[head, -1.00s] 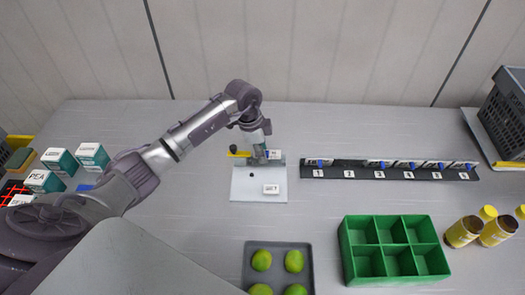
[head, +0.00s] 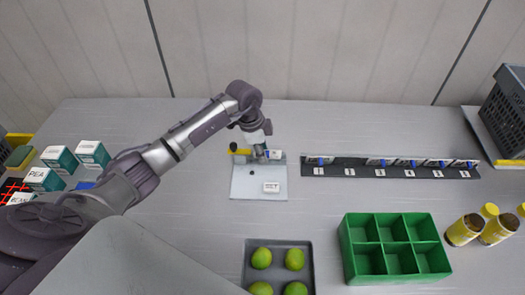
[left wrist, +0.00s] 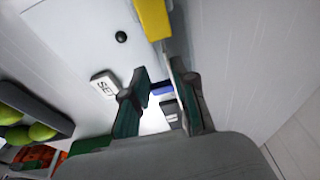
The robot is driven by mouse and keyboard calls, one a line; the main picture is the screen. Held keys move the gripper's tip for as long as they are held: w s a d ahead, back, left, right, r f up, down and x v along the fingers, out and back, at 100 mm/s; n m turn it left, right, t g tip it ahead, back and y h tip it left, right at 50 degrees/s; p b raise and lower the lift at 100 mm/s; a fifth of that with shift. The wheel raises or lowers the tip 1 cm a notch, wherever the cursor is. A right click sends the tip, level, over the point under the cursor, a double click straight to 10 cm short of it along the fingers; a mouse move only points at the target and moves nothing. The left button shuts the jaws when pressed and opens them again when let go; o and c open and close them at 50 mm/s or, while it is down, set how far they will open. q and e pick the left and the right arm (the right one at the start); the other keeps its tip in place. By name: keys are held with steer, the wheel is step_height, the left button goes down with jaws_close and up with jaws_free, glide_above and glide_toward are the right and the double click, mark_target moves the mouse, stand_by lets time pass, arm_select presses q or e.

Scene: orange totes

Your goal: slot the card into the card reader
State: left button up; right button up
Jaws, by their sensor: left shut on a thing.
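My left gripper (head: 262,152) is over the back edge of a pale plate (head: 245,186) and is shut on a small white and blue piece, probably the card (head: 275,154). In the left wrist view the blue part (left wrist: 162,88) is between the fingertips (left wrist: 160,92), with a white part carrying dark marks (left wrist: 171,112) below it. The plate bears a yellow bar (left wrist: 153,20), a black knob (left wrist: 121,37) and a white label (left wrist: 104,84). I cannot tell for sure that this plate is the card reader, nor whether the piece touches it. My right gripper is not in view.
A black rail (head: 340,171) with numbered labels and several white and blue pieces lies to the right. A green divided tray (head: 347,262), a grey tray of limes (head: 278,272) and yellow-lidded jars (head: 462,231) are nearer. Boxes (head: 92,154) stand left. Table between plate and green tray is clear.

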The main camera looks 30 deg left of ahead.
arm_select(q)
steer(key=shift+f+b, duration=0.35)
steer(key=shift+f, duration=0.4)
steer(key=o, duration=0.9)
steer(key=v, duration=1.2)
